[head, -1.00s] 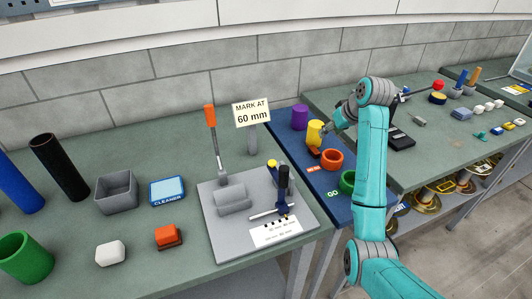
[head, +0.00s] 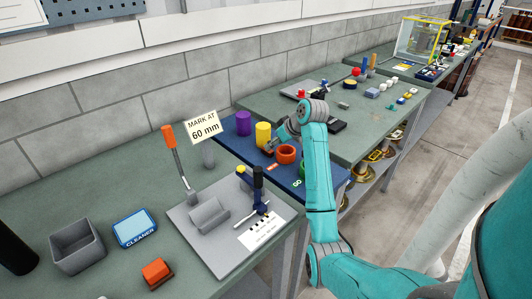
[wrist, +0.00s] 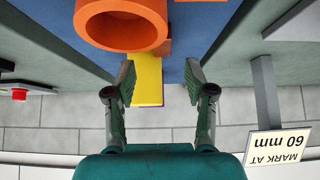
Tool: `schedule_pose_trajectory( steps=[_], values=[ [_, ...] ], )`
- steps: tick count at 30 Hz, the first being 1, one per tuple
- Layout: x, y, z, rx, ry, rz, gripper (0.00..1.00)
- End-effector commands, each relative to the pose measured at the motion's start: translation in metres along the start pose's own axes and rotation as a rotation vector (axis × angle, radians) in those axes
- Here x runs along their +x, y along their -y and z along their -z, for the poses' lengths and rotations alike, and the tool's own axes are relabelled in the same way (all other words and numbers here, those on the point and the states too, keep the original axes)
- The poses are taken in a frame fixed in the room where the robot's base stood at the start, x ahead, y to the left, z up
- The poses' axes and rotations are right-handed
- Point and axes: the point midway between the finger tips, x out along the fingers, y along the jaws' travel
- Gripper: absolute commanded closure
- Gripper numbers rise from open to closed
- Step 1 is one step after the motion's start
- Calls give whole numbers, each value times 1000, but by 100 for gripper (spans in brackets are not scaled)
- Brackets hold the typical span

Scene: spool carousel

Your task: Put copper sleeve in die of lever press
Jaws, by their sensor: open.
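My gripper (wrist: 160,84) is open and empty; its two fingers are spread apart in the wrist view. It hovers over the blue mat (head: 228,137), near a yellow cylinder (head: 263,134) and an orange ring (head: 286,154). I cannot make out the copper sleeve or the die.
A grey plate (head: 223,256) with an orange-handled lever (head: 168,137) is in front. Floor is clear right of the tables.

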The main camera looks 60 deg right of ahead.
Motion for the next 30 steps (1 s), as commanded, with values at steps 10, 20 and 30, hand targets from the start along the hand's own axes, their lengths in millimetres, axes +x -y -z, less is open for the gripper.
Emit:
schedule_pose_trajectory(
  steps=[10,20,30],
  values=[
    [40,5,-2,0,1,2,46],
    [53,4,-2,0,0,0,46],
    [53,4,-2,0,0,0,100]
  ],
)
